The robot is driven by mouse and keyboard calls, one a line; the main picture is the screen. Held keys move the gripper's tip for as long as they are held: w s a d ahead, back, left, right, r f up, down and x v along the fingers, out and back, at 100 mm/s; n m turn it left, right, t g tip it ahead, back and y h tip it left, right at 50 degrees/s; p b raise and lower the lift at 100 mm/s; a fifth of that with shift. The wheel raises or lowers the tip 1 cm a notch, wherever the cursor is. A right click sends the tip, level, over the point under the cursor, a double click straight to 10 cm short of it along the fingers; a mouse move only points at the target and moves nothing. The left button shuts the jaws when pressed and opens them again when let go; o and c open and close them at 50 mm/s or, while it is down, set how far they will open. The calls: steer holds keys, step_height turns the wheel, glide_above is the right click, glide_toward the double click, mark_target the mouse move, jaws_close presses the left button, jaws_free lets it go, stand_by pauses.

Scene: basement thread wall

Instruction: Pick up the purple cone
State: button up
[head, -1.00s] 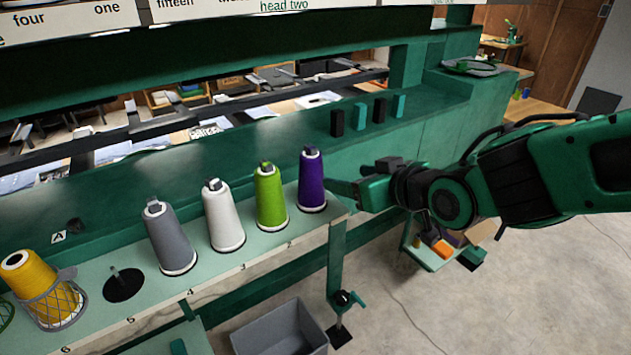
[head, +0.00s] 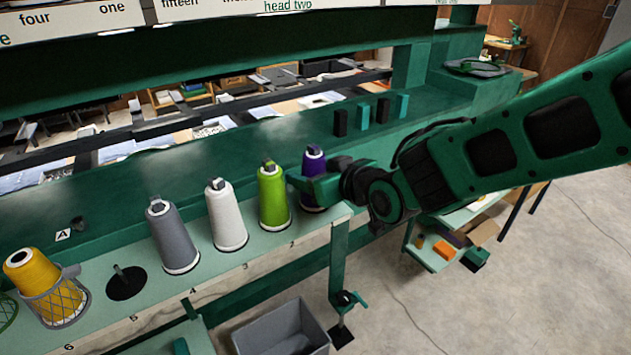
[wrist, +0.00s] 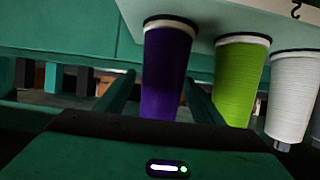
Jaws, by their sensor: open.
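The purple cone (head: 314,160) stands upright at the right end of the green shelf, partly hidden behind my gripper in the head view. My gripper (head: 300,182) is level with the cone's body. In the wrist view the purple cone (wrist: 167,75) appears upside down, and its lower part in the picture lies between the two open fingers (wrist: 160,100). A finger shows on each side of it. The right finger in that view lies between the purple cone and the green cone (wrist: 238,85). I cannot tell whether either finger touches a cone.
The green cone (head: 273,197) stands close to the left of the purple one. A white cone (head: 226,217), a grey cone (head: 171,238) and a yellow cone (head: 42,285) in a mesh stand further left. An empty peg (head: 124,280) sits between grey and yellow. A grey bin (head: 281,332) is below.

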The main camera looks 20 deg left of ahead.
mark_target(305, 172)
steer(key=shift+x, duration=1.5)
steer(key=c, duration=1.3)
